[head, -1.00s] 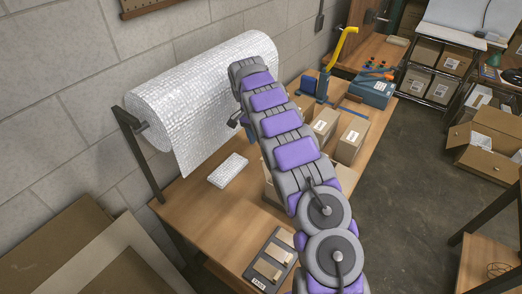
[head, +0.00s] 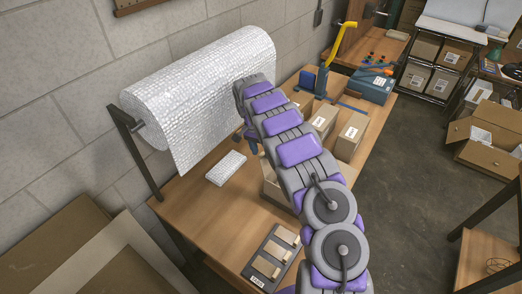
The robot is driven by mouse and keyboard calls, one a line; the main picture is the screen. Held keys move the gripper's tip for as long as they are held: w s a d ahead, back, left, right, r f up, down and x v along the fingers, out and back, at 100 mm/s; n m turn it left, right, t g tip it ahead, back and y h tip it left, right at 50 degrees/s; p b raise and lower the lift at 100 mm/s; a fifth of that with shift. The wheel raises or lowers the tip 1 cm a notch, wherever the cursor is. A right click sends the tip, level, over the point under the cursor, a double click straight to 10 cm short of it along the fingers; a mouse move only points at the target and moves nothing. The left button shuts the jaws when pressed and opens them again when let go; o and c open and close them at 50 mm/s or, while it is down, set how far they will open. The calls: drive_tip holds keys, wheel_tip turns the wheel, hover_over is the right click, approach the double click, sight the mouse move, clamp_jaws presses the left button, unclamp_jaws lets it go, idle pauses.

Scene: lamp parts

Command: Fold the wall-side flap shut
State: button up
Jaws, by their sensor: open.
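A cardboard box (head: 273,191) stands on the wooden workbench (head: 192,203), mostly hidden behind my arm. Only its left and front parts show, so I cannot make out the wall-side flap or its angle. My gripper (head: 251,143) is at the far end of the arm, above the bench between the bubble-wrap roll and the box. It is small and partly hidden by the wrist. It is open, and I see nothing held in it. I cannot tell whether it touches the flap.
A large bubble-wrap roll (head: 200,90) hangs along the wall. A wrapped white packet (head: 226,168) lies left of the box. Closed cartons (head: 351,135) and a blue tool with a yellow handle (head: 343,45) stand farther right. A dark tray (head: 272,258) lies at the near edge.

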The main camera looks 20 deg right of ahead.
drive_tip(key=shift+d, duration=0.1)
drive_tip(key=shift+c, duration=0.9)
clamp_jaws()
